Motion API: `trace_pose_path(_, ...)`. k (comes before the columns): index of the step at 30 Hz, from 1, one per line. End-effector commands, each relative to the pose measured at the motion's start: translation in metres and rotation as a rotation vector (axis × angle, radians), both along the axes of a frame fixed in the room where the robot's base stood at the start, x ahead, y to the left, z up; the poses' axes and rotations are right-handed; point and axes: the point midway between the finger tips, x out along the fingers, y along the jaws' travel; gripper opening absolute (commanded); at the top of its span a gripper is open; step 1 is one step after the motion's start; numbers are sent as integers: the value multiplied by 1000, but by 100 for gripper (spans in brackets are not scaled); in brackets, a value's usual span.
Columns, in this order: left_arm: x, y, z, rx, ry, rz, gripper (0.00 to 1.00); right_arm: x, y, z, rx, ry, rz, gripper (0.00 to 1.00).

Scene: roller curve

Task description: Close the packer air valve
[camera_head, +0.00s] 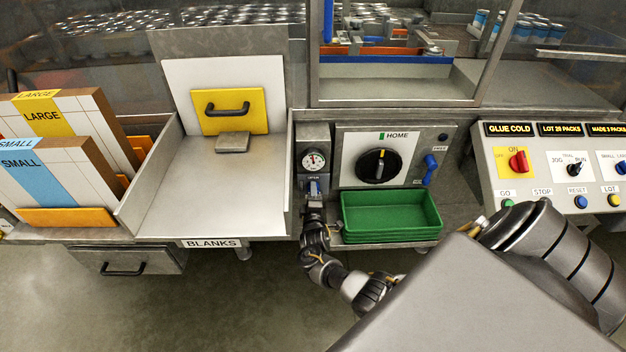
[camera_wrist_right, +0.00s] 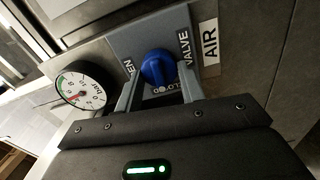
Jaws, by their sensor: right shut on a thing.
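The packer air valve has a blue handle (camera_wrist_right: 157,68) on a grey plate. Lettering around it is partly hidden by my fingers; "VALVE" and the end of "OPEN" show, with an "AIR" label (camera_wrist_right: 209,42) beside it. My right gripper (camera_wrist_right: 160,88) is shut on the blue handle, one finger on each side. In the head view my right gripper (camera_head: 314,201) reaches up to the valve (camera_head: 314,186), just below the round gauge (camera_head: 314,160). The gauge (camera_wrist_right: 82,91) also shows left of the valve in the wrist view. My left gripper is not in view.
A green tray (camera_head: 391,237) stands close right of my right wrist, below a panel with a black HOME knob (camera_head: 377,166). A blue handle (camera_head: 430,169) is further right. The BLANKS bin wall (camera_head: 288,180) is close on the left.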

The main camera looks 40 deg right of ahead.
Motion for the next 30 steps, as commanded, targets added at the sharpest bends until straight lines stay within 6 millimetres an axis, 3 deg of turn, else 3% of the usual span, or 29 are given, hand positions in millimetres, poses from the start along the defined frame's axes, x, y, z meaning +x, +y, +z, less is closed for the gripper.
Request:
trace_pose_path(24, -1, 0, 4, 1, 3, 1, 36, 0, 0, -1, -92, 71, -1, 16)
trace_pose_path(25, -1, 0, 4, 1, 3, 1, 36, 0, 0, -1, -92, 71, -1, 41)
trace_pose_path(30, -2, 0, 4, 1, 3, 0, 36, 0, 0, -1, -90, 70, -1, 61)
